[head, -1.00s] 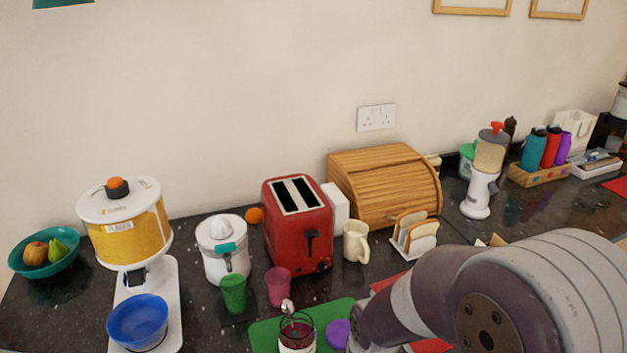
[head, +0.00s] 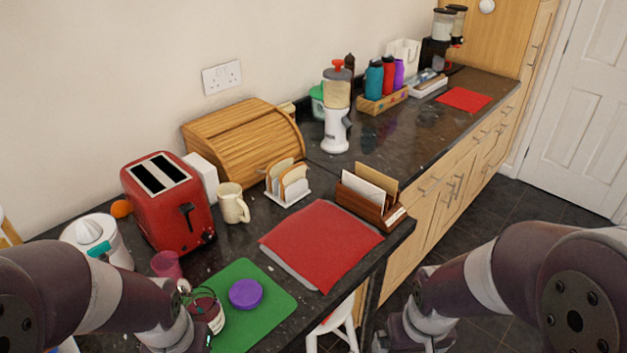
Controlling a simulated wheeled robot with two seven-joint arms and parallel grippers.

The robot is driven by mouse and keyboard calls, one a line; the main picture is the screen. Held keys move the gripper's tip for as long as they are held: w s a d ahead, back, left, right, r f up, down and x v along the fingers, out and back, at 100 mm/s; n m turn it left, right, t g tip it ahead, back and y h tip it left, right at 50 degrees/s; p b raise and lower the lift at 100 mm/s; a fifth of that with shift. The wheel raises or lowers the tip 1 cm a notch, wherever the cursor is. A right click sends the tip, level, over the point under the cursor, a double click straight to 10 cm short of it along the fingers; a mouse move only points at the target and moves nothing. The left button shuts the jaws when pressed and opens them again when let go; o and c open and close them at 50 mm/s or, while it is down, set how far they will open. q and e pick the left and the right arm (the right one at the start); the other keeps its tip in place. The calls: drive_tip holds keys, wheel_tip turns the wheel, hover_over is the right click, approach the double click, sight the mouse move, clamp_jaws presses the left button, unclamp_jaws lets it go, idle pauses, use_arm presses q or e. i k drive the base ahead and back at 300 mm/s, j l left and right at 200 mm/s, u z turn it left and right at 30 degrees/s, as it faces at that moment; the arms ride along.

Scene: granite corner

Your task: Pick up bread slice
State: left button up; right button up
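Bread slices (head: 293,182) stand upright in a white toast rack (head: 290,198) on the dark counter, between the cream mug and the card holder. My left gripper (head: 200,340) is at the bottom left, low by the green mat and the jar, mostly cut off by the frame edge and hidden by its own arm. My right gripper (head: 385,340) is at the bottom centre, beyond the counter's front edge, partly cut off. Both are well apart from the bread. I cannot make out the fingers of either gripper.
A red toaster (head: 168,203), a cream mug (head: 232,203) and a wooden bread bin (head: 243,140) stand around the rack. A red mat (head: 320,243) lies clear in front of it. A wooden card holder (head: 370,200) stands to its right. A jar (head: 206,310) and purple lid (head: 245,293) are on the green mat (head: 262,318).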

sight(297, 171)
drive_tip(key=i+l+u, duration=0.1)
drive_tip(key=l, duration=0.25)
drive_tip(key=i+l+u, duration=0.1)
drive_tip(key=l, duration=0.2)
drive_tip(key=i+l+u, duration=0.15)
drive_tip(key=l, duration=0.25)
drive_tip(key=i+l+u, duration=0.1)
drive_tip(key=l, duration=0.25)
